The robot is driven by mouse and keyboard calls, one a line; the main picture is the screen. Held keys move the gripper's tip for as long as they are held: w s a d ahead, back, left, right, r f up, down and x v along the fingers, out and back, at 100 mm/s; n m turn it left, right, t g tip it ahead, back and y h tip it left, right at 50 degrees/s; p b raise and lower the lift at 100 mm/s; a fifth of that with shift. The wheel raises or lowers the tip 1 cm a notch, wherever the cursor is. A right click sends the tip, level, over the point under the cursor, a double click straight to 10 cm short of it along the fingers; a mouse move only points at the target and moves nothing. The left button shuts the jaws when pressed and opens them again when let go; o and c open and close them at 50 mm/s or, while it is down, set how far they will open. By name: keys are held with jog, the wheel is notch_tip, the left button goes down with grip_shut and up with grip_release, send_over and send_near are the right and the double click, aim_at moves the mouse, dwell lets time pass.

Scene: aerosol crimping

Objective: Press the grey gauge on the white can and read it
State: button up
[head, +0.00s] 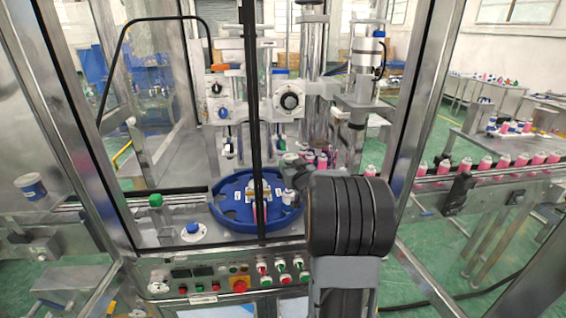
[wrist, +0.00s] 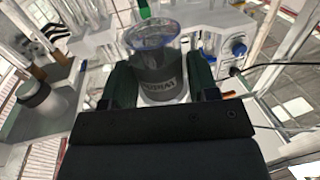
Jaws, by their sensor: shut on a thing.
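My gripper (wrist: 157,88) is shut on a dark grey cylindrical gauge (wrist: 160,85) with pale lettering and a clear, bluish upper end. The gauge sits between the two dark fingers in the wrist view. In the head view my dark wrist hides the fingers and most of what they hold. A white can (head: 288,197) stands in the right side of the blue round turntable (head: 222,213), just left of my wrist. I cannot tell whether the gauge touches a can.
Metal frame posts and a dark upright bar (head: 252,120) surround the station. White crimping heads (head: 288,101) hang above the turntable. A button panel (head: 239,285) runs along the front. Pink cans (head: 485,163) line the conveyor at right. A blue knob (head: 193,228) stands front left.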

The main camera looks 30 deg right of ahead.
jog(key=shift+w+a+f+b, duration=0.1)
jog(key=shift+a+f+b, duration=0.05)
jog(key=shift+f+b, duration=0.15)
jog(key=shift+w+a+f+b, duration=0.1)
jog(key=shift+a+f+b, duration=0.05)
jog(key=shift+f, duration=0.25)
jog(key=shift+s+f+b, duration=0.1)
jog(key=shift+f+b, duration=0.5)
jog(key=shift+f, duration=0.5)
jog(key=shift+f+b, duration=0.6)
jog(key=shift+b, duration=0.1)
jog(key=shift+s+b, duration=0.1)
jog(key=shift+b, duration=0.35)
jog(key=shift+f+b, duration=1.05)
dwell(1.2)
jog(key=shift+r+p, duration=1.65)
jog(key=shift+r, duration=0.9)
